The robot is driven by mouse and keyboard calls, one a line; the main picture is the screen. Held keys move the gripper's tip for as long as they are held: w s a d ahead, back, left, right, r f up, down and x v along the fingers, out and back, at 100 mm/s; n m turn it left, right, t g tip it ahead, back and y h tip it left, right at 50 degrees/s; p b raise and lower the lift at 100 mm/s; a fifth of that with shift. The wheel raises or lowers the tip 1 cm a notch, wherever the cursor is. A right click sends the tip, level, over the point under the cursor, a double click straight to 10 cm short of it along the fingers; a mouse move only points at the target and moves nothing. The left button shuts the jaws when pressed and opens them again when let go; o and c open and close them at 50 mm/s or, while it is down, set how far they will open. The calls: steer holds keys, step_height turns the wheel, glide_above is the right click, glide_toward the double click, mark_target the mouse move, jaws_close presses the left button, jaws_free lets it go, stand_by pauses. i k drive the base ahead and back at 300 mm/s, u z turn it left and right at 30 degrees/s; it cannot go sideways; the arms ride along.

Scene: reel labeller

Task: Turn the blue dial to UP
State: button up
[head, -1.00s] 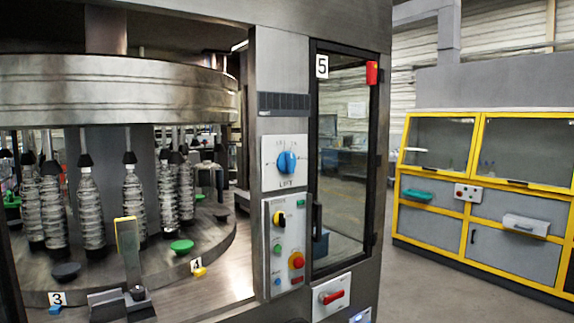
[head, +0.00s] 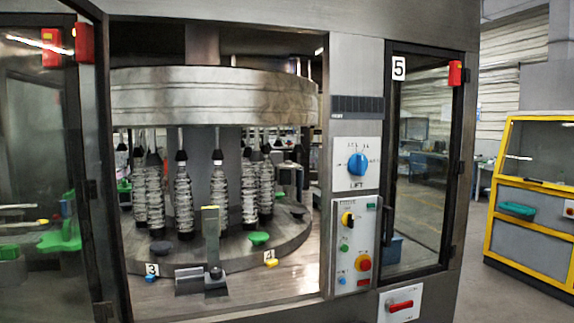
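The blue dial (head: 357,163) sits on a white plate (head: 346,148) marked LIFT, on the machine's grey post right of the open bay. Its knob looks roughly upright. The small lettering around it is too blurred to read, so I cannot tell which mark it points at. My gripper is not in view.
Below the dial is a control panel (head: 341,240) with a black-and-yellow switch and a red button on yellow. A glass door (head: 420,165) marked 5 is to the right. An open door (head: 45,170) stands at the left. Yellow-framed cabinets (head: 537,190) stand far right, with floor between.

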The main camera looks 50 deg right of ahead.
mark_target(358, 163)
steer(key=u, duration=1.4)
steer(key=k, duration=1.1)
steer(key=z, duration=1.8)
